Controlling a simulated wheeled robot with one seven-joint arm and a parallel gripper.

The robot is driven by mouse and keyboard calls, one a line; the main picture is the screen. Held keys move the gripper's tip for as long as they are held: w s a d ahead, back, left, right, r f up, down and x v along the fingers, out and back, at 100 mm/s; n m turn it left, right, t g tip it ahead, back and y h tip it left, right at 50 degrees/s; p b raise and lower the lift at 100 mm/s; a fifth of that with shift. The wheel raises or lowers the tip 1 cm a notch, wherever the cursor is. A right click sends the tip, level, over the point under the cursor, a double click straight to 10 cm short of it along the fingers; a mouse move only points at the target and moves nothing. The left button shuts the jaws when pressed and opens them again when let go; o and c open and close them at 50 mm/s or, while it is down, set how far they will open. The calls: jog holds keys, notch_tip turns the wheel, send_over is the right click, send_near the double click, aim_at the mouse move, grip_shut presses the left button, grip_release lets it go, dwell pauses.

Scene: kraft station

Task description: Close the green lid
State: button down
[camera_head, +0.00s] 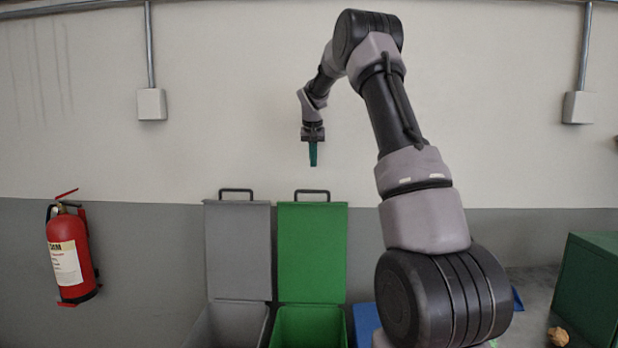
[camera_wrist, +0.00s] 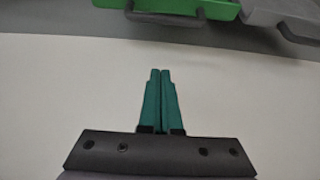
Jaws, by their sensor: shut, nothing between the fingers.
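The green lid (camera_head: 312,252) stands upright, open, at the back of the green bin (camera_head: 310,326), with a dark handle (camera_head: 312,192) on its top edge. My gripper (camera_head: 313,163) is shut and empty, pointing down above the green lid's handle and apart from it. In the wrist view my gripper's teal fingers (camera_wrist: 161,72) are together. There the green lid (camera_wrist: 215,8) and its handle (camera_wrist: 165,17) show at the top edge, beyond the fingertips. The inside bottom of the green bin is out of view.
A grey bin (camera_head: 235,325) with its grey lid (camera_head: 238,250) upright stands left of the green one. A blue bin (camera_head: 366,322) is partly hidden behind my arm. A fire extinguisher (camera_head: 72,255) hangs at left. A dark green box (camera_head: 590,288) is at right, near a crumpled brown object (camera_head: 558,336).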

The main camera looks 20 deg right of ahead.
jog(key=x, duration=1)
jog(key=shift+s, duration=0.1)
jog(key=shift+s+a, duration=0.25)
jog(key=shift+s, duration=0.4)
jog(key=shift+s+a, duration=0.3)
jog(key=shift+s, duration=0.3)
jog(key=shift+s+a, duration=0.25)
jog(key=shift+s, duration=0.4)
jog(key=shift+s+a+r, duration=0.1)
